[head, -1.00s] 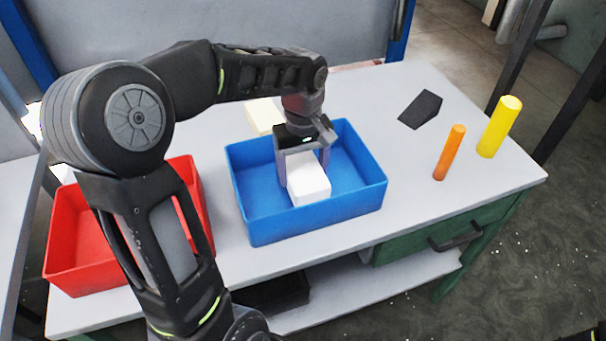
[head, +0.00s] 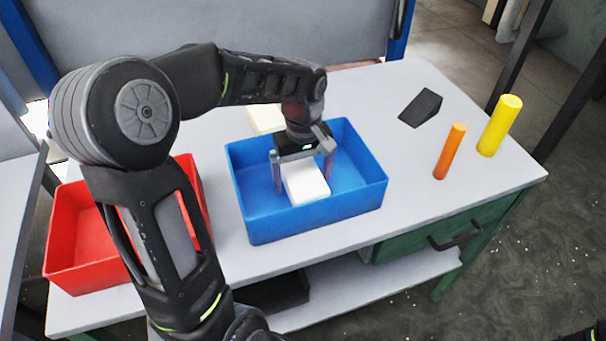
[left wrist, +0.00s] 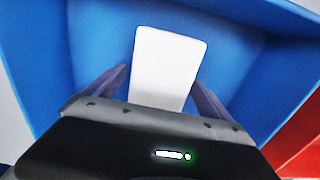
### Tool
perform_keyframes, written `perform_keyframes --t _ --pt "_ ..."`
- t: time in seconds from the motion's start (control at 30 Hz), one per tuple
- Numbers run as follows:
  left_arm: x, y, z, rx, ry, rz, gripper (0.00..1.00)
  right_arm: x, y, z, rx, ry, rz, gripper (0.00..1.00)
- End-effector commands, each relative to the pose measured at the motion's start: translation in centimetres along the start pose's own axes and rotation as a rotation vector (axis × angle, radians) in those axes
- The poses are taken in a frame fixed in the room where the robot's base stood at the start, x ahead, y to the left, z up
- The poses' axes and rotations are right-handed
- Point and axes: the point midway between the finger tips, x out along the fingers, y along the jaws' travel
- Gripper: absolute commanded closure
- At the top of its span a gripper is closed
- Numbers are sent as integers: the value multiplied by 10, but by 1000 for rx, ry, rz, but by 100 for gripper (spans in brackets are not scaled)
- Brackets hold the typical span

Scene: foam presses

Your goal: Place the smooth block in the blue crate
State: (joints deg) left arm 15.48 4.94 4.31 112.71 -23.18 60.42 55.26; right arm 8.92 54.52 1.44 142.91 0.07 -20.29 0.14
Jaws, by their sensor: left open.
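A white block (head: 307,185) with a smooth-looking face lies inside the blue crate (head: 257,223), on or near its floor. In the left wrist view the block (left wrist: 168,62) shows between the fingers, with the blue crate wall (left wrist: 40,50) around it. My left gripper (head: 303,180) reaches down into the crate and is open, with one finger on each side of the block and gaps visible between fingers and block. My right gripper is not in view.
A red crate (head: 75,272) stands to the left. A cream block (head: 265,118) lies behind the blue crate, partly hidden by my arm.

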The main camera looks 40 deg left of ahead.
Motion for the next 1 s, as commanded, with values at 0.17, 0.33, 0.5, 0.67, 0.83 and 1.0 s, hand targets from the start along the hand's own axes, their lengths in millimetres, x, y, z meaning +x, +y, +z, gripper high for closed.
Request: perform_keyframes --t 0.17,0.33,0.5,0.67,0.83,1.0 --pt "-5 0 0 0 0 0 6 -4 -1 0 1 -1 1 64" --pt "-22 1 -1 -1 3 3 6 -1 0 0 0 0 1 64" --pt "-55 1 -1 0 5 4 6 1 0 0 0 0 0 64" --pt "-89 1 0 1 3 4 6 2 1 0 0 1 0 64" --pt "-115 1 0 0 2 2 6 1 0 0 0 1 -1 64" --pt "-123 0 0 0 0 1 6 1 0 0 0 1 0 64"
